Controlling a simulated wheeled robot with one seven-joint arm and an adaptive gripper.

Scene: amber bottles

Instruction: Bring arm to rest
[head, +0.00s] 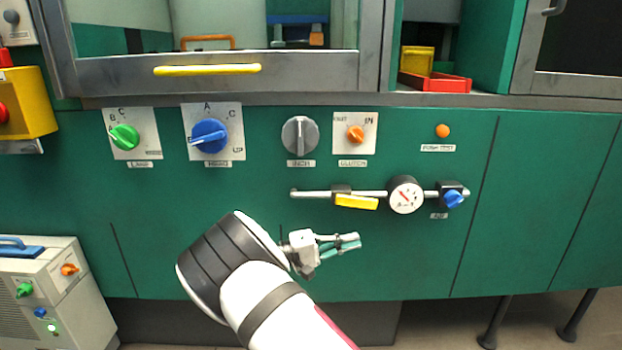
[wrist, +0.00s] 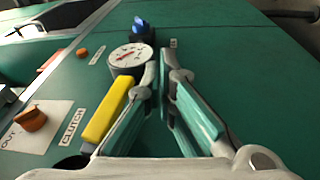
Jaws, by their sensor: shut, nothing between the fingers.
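My gripper (head: 350,243) is shut and empty in the head view, in front of the green panel (head: 400,260), below the pipe with the gauge. My white and dark arm reaches up to it from the bottom of the picture. In the wrist view the fingers of my gripper (wrist: 163,62) point up the picture, close together at the tips. Nothing shows between them. The yellow lever (wrist: 108,110) and the round gauge (wrist: 130,57) appear to the left of the fingers there; I cannot tell their exact distance.
The panel carries a green knob (head: 124,137), a blue knob (head: 209,136), a grey knob (head: 300,136) and an orange knob (head: 356,133). A blue valve (head: 453,198) ends the pipe. A grey box (head: 50,290) stands at lower left. A red tray (head: 436,82) sits on the shelf.

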